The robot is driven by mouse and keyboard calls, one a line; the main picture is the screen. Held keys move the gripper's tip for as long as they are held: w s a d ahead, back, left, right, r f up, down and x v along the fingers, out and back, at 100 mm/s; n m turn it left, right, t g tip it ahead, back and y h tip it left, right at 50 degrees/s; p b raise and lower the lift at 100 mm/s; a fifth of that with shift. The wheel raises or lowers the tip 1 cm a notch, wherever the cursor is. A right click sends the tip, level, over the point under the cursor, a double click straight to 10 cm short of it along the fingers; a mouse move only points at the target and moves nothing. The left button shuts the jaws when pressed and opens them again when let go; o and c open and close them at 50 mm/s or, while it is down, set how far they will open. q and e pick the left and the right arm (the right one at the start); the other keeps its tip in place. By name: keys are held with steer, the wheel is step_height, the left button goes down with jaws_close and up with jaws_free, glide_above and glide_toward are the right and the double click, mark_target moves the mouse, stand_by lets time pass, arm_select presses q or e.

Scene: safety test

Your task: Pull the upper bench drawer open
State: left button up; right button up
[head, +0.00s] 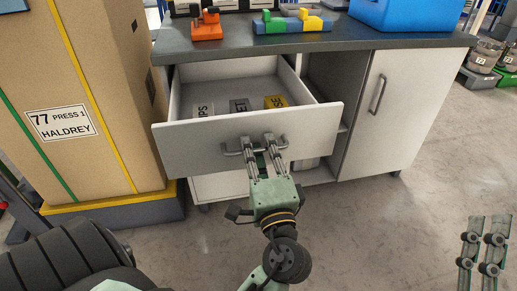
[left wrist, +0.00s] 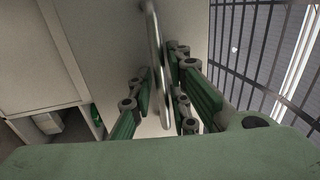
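The upper drawer (head: 240,140) of the bench is pulled well out, with its light grey front standing ahead of the cabinet. Inside lie several labelled blocks, among them a dark grey one (head: 240,105) and a yellow one (head: 276,102). My left gripper (head: 261,146) is at the drawer's bar handle (head: 232,153). In the left wrist view, the metal handle (left wrist: 157,60) runs between the fingers (left wrist: 160,95), which close around it; their exact contact is partly hidden. My right gripper (head: 483,245) is at the lower right, away from the bench; its finger gap is unclear.
The dark bench top (head: 330,42) bears an orange tool (head: 207,27), green, blue and yellow pieces (head: 290,23) and a blue bin (head: 400,10). A closed cabinet door (head: 385,110) is on the right. A tall cardboard box (head: 85,90) stands close left.

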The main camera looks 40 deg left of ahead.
arm_select(q)
steer(key=v, duration=0.8)
stand_by(0.4)
